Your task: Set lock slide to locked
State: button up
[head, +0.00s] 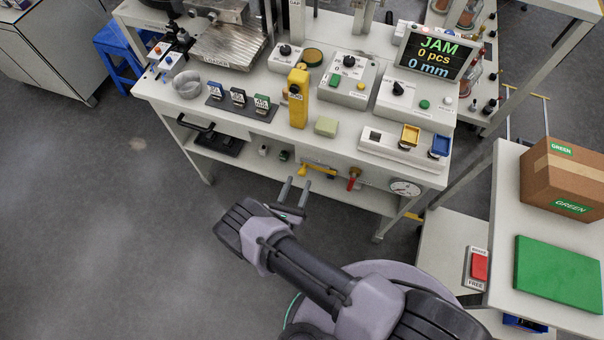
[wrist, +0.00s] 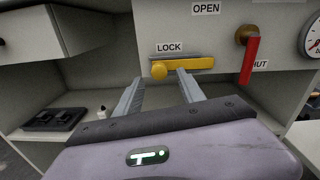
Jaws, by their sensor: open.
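The lock slide (wrist: 185,66) is a yellow bar with a round yellow knob (wrist: 159,70) at its left end. It sits in a grey track on the bench's front panel, just below a LOCK label (wrist: 169,47). The knob is at the left of the track. In the head view the lock slide (head: 318,170) shows small below the bench top. My gripper (wrist: 160,78) is open and empty, with its fingertips just below and in front of the slide, one to each side of the knob. I cannot tell whether they touch it. My gripper (head: 297,184) also shows in the head view.
A red valve handle (wrist: 250,60) hangs right of the slide, between OPEN and SHUT labels. A gauge (wrist: 312,38) is farther right. A black tray (wrist: 52,119) lies on the shelf below. Floor left of my arm is clear.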

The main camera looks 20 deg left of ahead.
aim_at(302, 174)
jog(key=w, duration=0.5)
jog(key=shift+d+b, duration=0.1)
jog(key=shift+b, duration=0.25)
grip_shut()
dwell(1.0)
